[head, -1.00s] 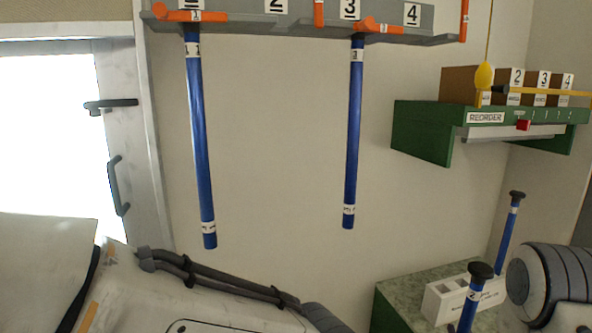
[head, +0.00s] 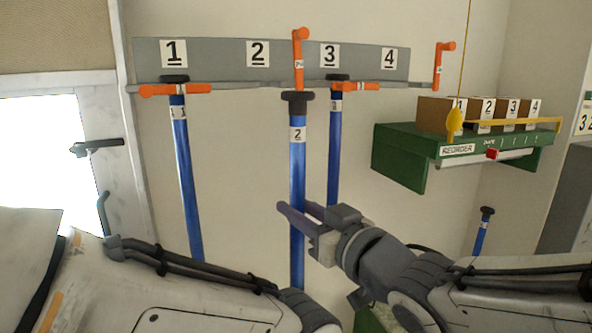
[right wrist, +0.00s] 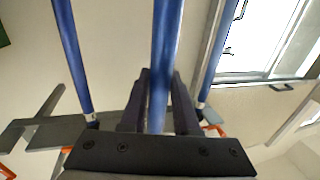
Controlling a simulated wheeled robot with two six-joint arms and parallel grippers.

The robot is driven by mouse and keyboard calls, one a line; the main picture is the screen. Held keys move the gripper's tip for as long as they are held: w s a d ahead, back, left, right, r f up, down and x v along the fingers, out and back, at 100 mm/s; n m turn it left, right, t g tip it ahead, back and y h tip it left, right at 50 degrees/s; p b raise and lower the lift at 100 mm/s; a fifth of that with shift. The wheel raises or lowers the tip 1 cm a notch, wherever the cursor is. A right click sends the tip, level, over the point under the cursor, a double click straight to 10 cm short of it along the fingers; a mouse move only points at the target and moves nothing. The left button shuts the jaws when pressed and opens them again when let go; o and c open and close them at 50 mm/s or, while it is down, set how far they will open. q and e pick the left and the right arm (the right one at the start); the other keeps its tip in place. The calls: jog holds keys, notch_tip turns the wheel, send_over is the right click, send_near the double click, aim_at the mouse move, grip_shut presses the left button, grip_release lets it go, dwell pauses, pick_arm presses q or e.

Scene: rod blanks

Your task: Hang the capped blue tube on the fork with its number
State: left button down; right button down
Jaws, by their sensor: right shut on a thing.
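My right gripper (head: 300,212) is shut on the blue tube labelled 2 (head: 297,170), which hangs upright with its dark cap (head: 297,97) on top. The same tube stands between the fingers in the right wrist view (right wrist: 164,60). The cap is just below the rail's height, under the upright orange latch (head: 299,55) near number 2 (head: 258,53). I cannot tell if it touches the fork. Blue tubes hang at number 1 (head: 185,175) and number 3 (head: 335,150), each with its orange latch across. My left gripper is out of view.
At number 4 (head: 389,58) an upright orange latch (head: 440,65) stands and no tube hangs. A green shelf (head: 400,160) with numbered boxes is to the right. Another blue tube (head: 481,235) stands low at right. My left arm crosses the lower left.

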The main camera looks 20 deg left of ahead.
jog(key=s+r, duration=0.3)
jog(key=r, duration=0.1)
jog(key=w+d+b+x, duration=0.1)
jog(key=x, duration=0.6)
jog(key=w+d+f+b+x, duration=0.1)
jog(key=b+x, duration=0.1)
jog(key=x, duration=0.5)
jog(key=shift+w+a, duration=0.15)
jog(key=shift+w, duration=0.4)
dwell(0.8)
dwell(0.3)
jog(key=c, duration=0.6)
grip_release()
jog(key=shift+o, duration=0.2)
